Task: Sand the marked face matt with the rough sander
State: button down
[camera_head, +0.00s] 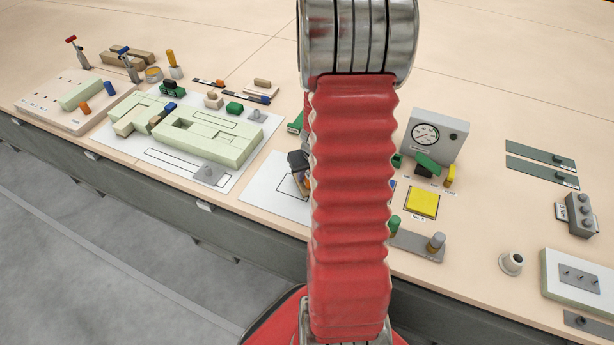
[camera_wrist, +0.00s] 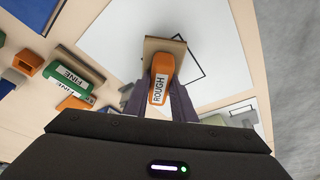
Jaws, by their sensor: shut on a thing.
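My gripper (camera_wrist: 160,98) is shut on the orange handle of the rough sander (camera_wrist: 161,68), labelled ROUGH, which has a brown block base. In the wrist view the sander is over a white sheet (camera_wrist: 118,42) with a black outline, and it covers part of that outline. I cannot tell whether the base touches the sheet. In the head view my arm hides most of the gripper and sander; the sheet (camera_head: 265,188) shows left of the arm. Pale green blocks (camera_head: 218,138) lie on another sheet farther left. I cannot tell which face is the marked one.
A green sander (camera_wrist: 78,72) labelled FINE lies left of my gripper in the wrist view, beside another orange piece (camera_wrist: 75,103). A dial gauge box (camera_head: 437,135) and yellow pad (camera_head: 422,202) stand right of my arm. The far bench top is clear.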

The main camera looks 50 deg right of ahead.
jog(key=shift+r, duration=1.4)
